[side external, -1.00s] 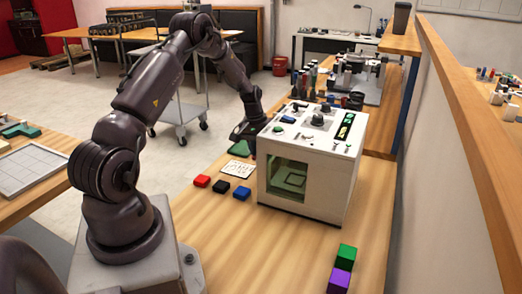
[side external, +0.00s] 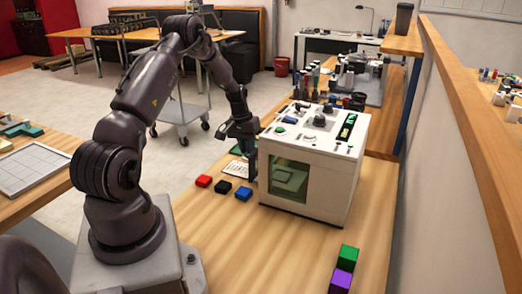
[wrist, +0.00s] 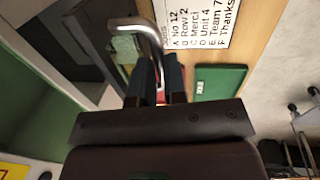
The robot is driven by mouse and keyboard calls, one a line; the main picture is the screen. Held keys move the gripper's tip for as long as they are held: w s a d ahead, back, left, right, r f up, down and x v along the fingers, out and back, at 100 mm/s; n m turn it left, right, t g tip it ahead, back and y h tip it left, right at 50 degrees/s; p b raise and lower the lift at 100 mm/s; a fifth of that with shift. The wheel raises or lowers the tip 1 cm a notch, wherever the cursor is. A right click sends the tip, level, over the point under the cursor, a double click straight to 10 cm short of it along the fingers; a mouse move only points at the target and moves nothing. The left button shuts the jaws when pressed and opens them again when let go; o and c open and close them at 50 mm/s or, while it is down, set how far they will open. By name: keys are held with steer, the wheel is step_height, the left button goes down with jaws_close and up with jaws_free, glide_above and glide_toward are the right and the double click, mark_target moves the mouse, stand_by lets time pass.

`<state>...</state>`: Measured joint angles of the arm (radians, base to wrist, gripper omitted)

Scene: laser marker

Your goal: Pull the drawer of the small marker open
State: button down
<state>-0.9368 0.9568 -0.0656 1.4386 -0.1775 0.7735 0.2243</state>
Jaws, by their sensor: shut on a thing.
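The small marker is a white box (side external: 336,185) with a green-tinted window (side external: 288,182) and knobs on top; it stands on the wooden table. My gripper (side external: 250,165) points down at the box's left edge in the side view. In the wrist view, a bent chrome handle (wrist: 140,27) runs down to my gripper (wrist: 158,72), which is shut on it. The fingers hide the gripped part. The drawer's edges are not clear, so I cannot tell how far it stands open.
Green (side external: 348,257) and purple (side external: 341,281) blocks lie at right. A lettered white card (wrist: 201,20) and a green plate (wrist: 220,82) lie near my gripper. The table's front is clear.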

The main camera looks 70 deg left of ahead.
steer(key=s+a, duration=0.6)
steer(key=shift+s+a, duration=0.25)
steer(key=c, duration=1.2)
jaws_free()
steer(key=shift+o, duration=0.2)
steer(key=shift+r, duration=0.1)
step_height(320, 180, up, 13)
steer(key=s+a, duration=0.1)
steer(key=shift+s+a+f, duration=0.2)
steer(key=shift+s+a, duration=0.05)
steer(key=shift+s, duration=0.05)
